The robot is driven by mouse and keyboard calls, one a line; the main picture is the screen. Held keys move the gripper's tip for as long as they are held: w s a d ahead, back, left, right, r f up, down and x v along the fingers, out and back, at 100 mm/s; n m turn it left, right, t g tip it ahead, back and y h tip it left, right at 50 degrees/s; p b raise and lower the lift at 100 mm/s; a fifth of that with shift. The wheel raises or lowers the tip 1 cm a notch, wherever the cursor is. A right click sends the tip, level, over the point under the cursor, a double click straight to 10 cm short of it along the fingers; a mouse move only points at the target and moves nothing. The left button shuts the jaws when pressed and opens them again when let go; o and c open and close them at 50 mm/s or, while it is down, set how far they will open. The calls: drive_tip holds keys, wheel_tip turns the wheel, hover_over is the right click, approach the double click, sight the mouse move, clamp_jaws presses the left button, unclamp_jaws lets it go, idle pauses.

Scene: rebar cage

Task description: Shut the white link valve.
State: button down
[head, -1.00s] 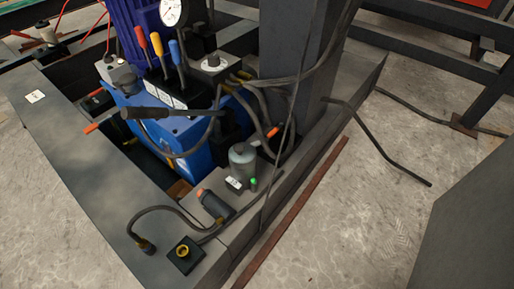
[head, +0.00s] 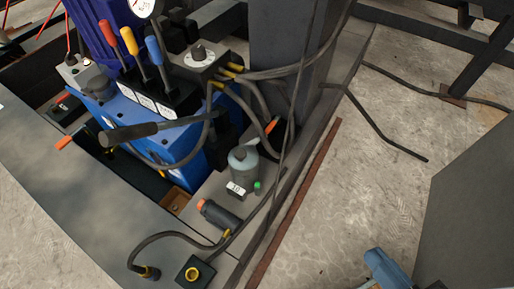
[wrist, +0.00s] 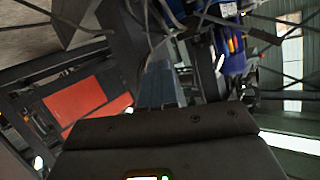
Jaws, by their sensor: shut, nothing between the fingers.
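I cannot make out a valve with a clearly white handle. In the head view, a grey cylinder (head: 243,160) stands on the steel ledge, with a small white tag (head: 236,188) and a green knob (head: 257,186) at its foot. A dark orange-ended fitting (head: 219,215) lies just in front of it. My gripper (wrist: 160,125) shows as a dark bolted block low in the wrist view, shut and empty, away from the fittings.
A blue power unit (head: 180,148) carries red, yellow and blue levers and a gauge (head: 143,5). Dark hoses (head: 262,240) loop over the ledge beside a steel column (head: 285,60). A grey panel (head: 475,210) stands at the right. The concrete floor between is mostly clear.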

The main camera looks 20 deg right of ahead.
drive_tip(key=w+f+m+b, duration=0.2)
drive_tip(key=w+f+m, duration=0.3)
drive_tip(key=f, duration=0.5)
drive_tip(key=m+y+b, duration=0.4)
drive_tip(key=m, duration=0.4)
approach(256, 142)
drive_tip(key=w, duration=0.1)
drive_tip(key=w+a+f+b, duration=0.1)
drive_tip(key=w+a+f, duration=0.1)
drive_tip(key=w, duration=0.1)
drive_tip(key=shift+w+a+f+b, duration=0.1)
drive_tip(key=shift+a+f+b, duration=0.1)
drive_tip(key=shift+b, duration=0.15)
drive_tip(key=shift+w+a, duration=0.1)
drive_tip(key=shift+w, duration=0.55)
drive_tip(key=shift+w+a, duration=0.6)
drive_tip(key=shift+s, duration=0.1)
